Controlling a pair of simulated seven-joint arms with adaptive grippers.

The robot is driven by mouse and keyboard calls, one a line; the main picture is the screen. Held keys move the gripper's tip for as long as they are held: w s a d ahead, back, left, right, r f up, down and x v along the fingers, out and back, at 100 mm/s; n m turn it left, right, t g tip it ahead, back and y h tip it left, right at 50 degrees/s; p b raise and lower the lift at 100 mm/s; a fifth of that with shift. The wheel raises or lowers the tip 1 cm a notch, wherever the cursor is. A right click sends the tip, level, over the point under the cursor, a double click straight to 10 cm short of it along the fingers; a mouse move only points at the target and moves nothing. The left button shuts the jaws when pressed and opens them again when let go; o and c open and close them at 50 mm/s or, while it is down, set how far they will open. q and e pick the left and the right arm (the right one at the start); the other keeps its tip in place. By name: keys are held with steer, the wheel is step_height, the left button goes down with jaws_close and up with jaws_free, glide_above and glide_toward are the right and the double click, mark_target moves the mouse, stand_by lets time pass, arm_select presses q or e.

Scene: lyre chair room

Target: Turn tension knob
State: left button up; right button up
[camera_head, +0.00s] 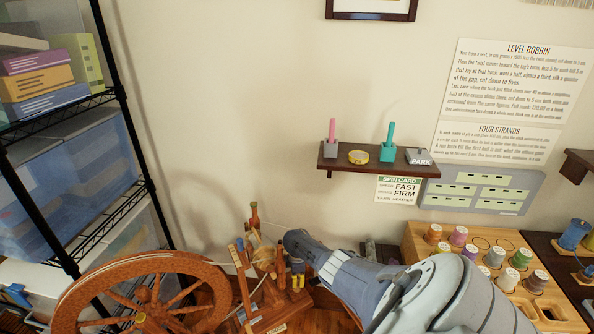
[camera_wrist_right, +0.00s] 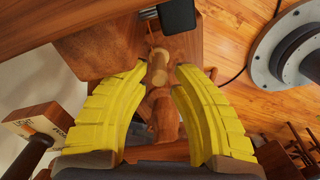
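The wooden spinning wheel (camera_head: 155,290) stands at the bottom left of the head view, with its upright posts (camera_head: 243,275) to its right. My right gripper (camera_head: 297,278) reaches in from the right beside these posts; only a little of its yellow fingers shows there. In the right wrist view, the yellow fingers of my right gripper (camera_wrist_right: 160,73) are spread apart. A turned wooden knob (camera_wrist_right: 156,67) with a pale end lies between the fingertips, with a narrow gap on each side. I cannot tell for certain that it is the tension knob. My left gripper is out of view.
A wooden block with a lettered label (camera_wrist_right: 38,120) and a dark handle is left of the fingers. A spin card (camera_head: 398,189) reading FAST and FIRM hangs under the wall shelf (camera_head: 350,164). A bobbin rack (camera_head: 415,238) stands right; a black shelving rack (camera_head: 125,108) stands left.

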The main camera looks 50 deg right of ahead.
steer(key=o, duration=0.3)
steer(key=shift+w, duration=0.1)
steer(key=shift+r, duration=0.15)
step_height(320, 180, up, 12)
stand_by(0.8)
stand_by(0.4)
